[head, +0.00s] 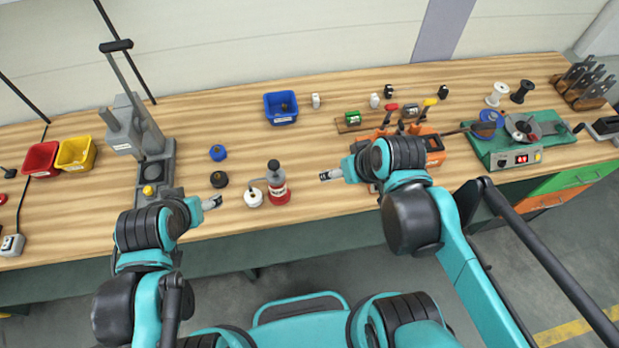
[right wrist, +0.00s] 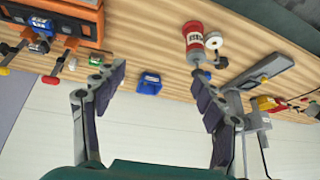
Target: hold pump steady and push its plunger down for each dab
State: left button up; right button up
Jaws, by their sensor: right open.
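The pump (head: 277,184) is a red bottle with a white label and a dark plunger head on top, standing upright near the table's front edge. In the right wrist view the pump (right wrist: 194,42) shows beyond my fingers. A small white round pot (head: 253,198) stands just left of it, by the pump's side arm. My left gripper (head: 214,202) is left of the pump and pot, apart from both; its jaw opening is too small to tell. My right gripper (head: 328,175) is right of the pump, open and empty; its spread fingers (right wrist: 160,95) show in the right wrist view.
A blue spool (head: 218,153) and a black spool (head: 220,179) lie left of the pump. A blue bin (head: 281,108) stands behind. An orange toolbox (head: 425,145) is to the right, a grey press (head: 130,125) to the left. The table between pump and blue bin is mostly clear.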

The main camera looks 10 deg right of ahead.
jog(key=w+a+f+n+g+y+b, duration=0.2)
jog(key=w+a+f+n+y+b, duration=0.1)
jog(key=w+f+b, duration=0.25)
jog(key=w+a+f+n+g+y+b, duration=0.1)
jog(key=w+a+f+n+y+b, duration=0.1)
jog(key=w+f+n+y+b, duration=0.35)
jog(key=w+d+f+n+g+y+b, duration=0.1)
jog(key=w+f+n+g+y+b, duration=0.1)
jog(key=f+n+b, duration=0.4)
jog(key=w+d+f+n+g+y+b, duration=0.1)
jog(key=w+d+f+n+y+b, duration=0.15)
jog(key=f, duration=0.45)
jog(key=b+x, duration=0.1)
jog(key=x, duration=0.3)
jog(key=b+x, duration=0.1)
jog(key=x, duration=0.3)
jog(key=b+x, duration=0.1)
jog(key=x, duration=0.3)
jog(key=shift+s+a+r, duration=0.1)
jog(key=shift+a+r, duration=0.15)
jog(key=shift+a, duration=0.25)
jog(key=c, duration=1.2)
jog(key=shift+y, duration=0.3)
jog(key=shift+c, duration=0.2)
